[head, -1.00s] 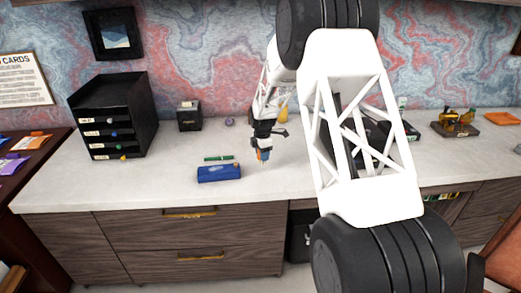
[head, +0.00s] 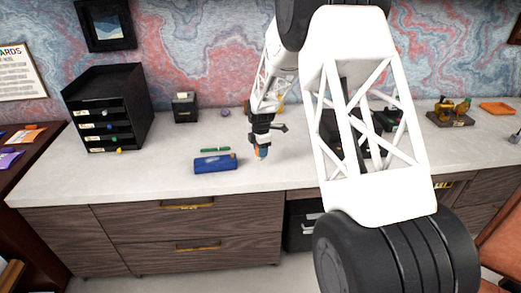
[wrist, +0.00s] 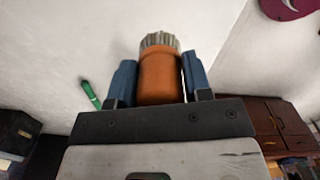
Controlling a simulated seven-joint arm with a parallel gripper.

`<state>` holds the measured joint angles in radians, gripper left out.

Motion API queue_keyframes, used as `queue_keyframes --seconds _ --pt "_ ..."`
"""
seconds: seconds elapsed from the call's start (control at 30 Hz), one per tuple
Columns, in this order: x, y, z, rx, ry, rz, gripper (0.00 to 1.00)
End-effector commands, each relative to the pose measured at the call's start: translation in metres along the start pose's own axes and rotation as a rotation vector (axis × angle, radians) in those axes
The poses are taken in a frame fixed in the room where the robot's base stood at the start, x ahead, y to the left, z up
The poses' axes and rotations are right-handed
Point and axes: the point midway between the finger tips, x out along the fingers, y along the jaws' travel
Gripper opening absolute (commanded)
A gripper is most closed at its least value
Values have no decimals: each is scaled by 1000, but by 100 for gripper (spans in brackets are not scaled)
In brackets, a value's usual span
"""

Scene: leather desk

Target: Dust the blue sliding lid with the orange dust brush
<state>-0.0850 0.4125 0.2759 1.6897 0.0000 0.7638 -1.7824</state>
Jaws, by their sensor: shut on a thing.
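The orange dust brush (wrist: 160,75) is held between the two blue fingers of my gripper (wrist: 160,85) in the wrist view, its pale bristles pointing away from the gripper. In the head view my gripper (head: 261,150) hangs over the desk, with a little orange of the brush (head: 259,153) showing. The blue box with the sliding lid (head: 215,162) lies on the desk just left of my gripper, apart from it. The box is not clearly visible in the wrist view.
A green pen-like thing (head: 215,149) lies behind the blue box and shows in the wrist view (wrist: 91,94). A black drawer unit (head: 108,115) and a small black box (head: 185,107) stand at the left. Bare desktop (head: 165,175) surrounds the blue box.

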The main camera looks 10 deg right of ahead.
Motion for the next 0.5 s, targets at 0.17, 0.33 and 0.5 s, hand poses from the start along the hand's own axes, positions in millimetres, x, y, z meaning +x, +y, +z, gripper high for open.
queue_keyframes --seconds 0.17,0.33,0.5 --pt "0 0 0 0 0 0 44" --pt "0 0 0 0 0 0 26" --pt "-2 3 -5 -1 0 1 26"
